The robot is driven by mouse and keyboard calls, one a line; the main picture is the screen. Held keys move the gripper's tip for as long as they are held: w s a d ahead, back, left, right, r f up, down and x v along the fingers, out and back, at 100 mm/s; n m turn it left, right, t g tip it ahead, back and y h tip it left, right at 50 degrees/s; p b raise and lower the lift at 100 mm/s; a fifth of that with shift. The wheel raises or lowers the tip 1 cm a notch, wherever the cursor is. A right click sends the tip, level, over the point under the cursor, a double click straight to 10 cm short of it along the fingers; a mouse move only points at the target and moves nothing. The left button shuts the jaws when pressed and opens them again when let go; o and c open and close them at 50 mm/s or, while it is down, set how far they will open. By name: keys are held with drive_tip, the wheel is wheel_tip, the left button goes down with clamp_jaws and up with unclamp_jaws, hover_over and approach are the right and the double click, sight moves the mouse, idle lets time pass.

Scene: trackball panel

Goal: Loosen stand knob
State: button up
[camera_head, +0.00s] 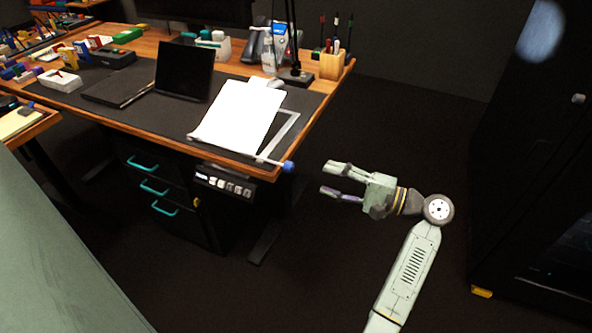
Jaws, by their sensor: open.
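A small blue knob (288,167) sits at the end of a thin light rod at the front right corner of the desk. The rod runs from the lower edge of a document stand (283,130), which holds white paper (238,118). My gripper (328,178) is open and empty. In the picture it is to the right of the knob, with its fingers pointing left toward it. A gap shows between fingertips and knob; how far apart they are in depth I cannot tell.
The wooden desk (312,109) carries a laptop (184,70), a lamp (295,75), a bottle (268,55) and a pen holder (332,65). A button panel (224,184) hangs under its front edge. A dark cabinet (540,150) stands at right. Floor around my arm looks clear.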

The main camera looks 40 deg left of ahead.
sight(292, 168)
drive_tip(key=s+a+n, duration=0.1)
drive_tip(key=a+n, duration=0.2)
drive_tip(key=n, duration=0.4)
drive_tip(key=a+n, duration=0.4)
drive_tip(key=n, duration=0.3)
drive_tip(key=s+a+n, duration=0.1)
drive_tip(key=a+n, duration=0.3)
drive_tip(key=n, duration=0.3)
drive_tip(key=shift+s+a+p, duration=0.2)
drive_tip(key=shift+s+p, duration=0.15)
drive_tip(key=shift+p, duration=0.05)
drive_tip(key=shift+c, duration=0.4)
clamp_jaws()
